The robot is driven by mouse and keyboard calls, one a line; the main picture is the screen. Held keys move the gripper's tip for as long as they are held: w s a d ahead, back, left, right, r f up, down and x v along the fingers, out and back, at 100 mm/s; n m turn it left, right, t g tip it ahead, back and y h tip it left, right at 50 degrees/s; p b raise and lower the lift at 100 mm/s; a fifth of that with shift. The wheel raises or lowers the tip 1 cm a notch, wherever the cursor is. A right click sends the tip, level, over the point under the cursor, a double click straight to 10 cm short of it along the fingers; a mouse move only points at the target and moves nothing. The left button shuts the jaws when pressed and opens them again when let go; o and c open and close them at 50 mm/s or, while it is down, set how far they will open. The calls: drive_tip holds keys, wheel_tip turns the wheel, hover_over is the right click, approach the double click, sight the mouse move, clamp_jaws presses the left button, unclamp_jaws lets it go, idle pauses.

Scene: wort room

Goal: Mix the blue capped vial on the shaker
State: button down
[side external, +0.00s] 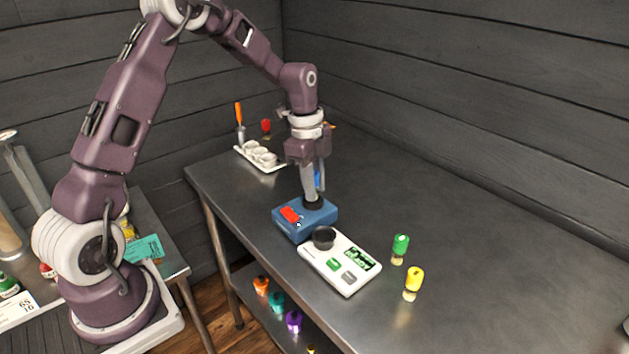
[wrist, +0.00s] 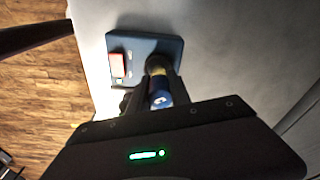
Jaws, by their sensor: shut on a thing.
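The blue shaker (side external: 317,222) stands on the metal table, with a red switch (side external: 290,214) on its top and a dark round cup (side external: 310,199) at its back. My gripper (side external: 310,178) is right above the cup, pointing down. It is shut on the blue capped vial, whose blue cap (side external: 318,179) shows partly beside the fingers. In the wrist view the blue cap (wrist: 160,99) sits between the fingers, with the shaker (wrist: 174,48) just beyond. The vial's lower end is at the cup; I cannot tell whether it touches.
A white scale (side external: 343,279) with a dark cup stands in front of the shaker. A green capped vial (side external: 400,246) and a yellow capped vial (side external: 413,281) stand to its right. A white tray (side external: 260,157) and a red capped vial (side external: 266,127) are behind. The table's right side is clear.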

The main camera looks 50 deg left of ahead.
sight(315, 173)
drive_tip(key=shift+f, duration=0.4)
idle(3.4)
idle(1.5)
drive_tip(key=shift+r, duration=3.1)
